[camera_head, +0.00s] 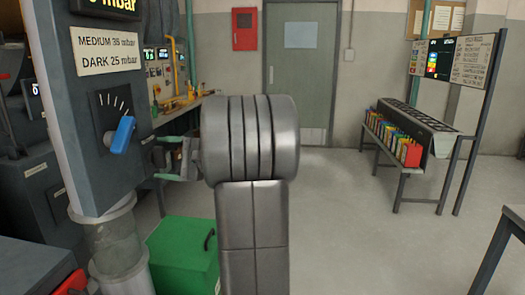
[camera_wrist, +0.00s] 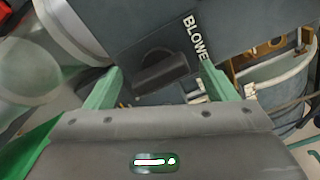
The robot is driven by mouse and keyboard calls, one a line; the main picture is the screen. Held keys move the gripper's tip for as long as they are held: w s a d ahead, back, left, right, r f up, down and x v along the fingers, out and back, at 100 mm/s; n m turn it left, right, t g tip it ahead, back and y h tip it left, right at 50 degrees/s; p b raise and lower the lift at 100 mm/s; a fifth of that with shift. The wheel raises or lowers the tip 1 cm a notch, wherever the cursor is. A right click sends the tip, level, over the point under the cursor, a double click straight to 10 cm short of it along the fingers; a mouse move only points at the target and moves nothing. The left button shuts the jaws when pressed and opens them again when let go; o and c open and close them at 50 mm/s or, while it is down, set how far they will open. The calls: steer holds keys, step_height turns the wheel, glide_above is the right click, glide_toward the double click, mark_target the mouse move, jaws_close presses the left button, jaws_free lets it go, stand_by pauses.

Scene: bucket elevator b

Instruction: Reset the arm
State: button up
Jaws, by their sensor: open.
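My arm stands in the middle of the head view. My gripper (camera_head: 168,155) reaches left from it, close to the edge of a grey control cabinet (camera_head: 62,110). In the wrist view its two green fingers (camera_wrist: 163,80) are spread apart. A dark handle or knob (camera_wrist: 160,72) beside a label starting "BLOWE" (camera_wrist: 196,40) shows between the fingers, and nothing looks gripped. I cannot tell whether the fingers touch it. The cabinet's front has a blue dial knob (camera_head: 122,135) under a sign for medium and dark mbar values (camera_head: 107,50).
A green box (camera_head: 183,255) stands on the floor below my gripper. A pipe (camera_head: 112,240) is under the cabinet. A bench (camera_head: 410,150) with colourful items and a board (camera_head: 470,60) stand at right. A table edge (camera_head: 515,215) is front right. The middle floor is clear.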

steer(key=m+p, duration=0.1)
steer(key=p, duration=0.1)
steer(key=m+p, duration=0.3)
steer(key=shift+r+m+p, duration=0.25)
steer(key=shift+m+p, duration=0.05)
steer(key=shift+p, duration=0.1)
steer(key=m+p, duration=0.3)
steer(key=p, duration=0.2)
steer(key=shift+m, duration=0.4)
steer(key=m+p, duration=0.3)
steer(key=p, duration=0.1)
steer(key=shift+f+m+p, duration=0.2)
steer(key=shift+m+p, duration=0.3)
steer(key=shift+f, duration=0.1)
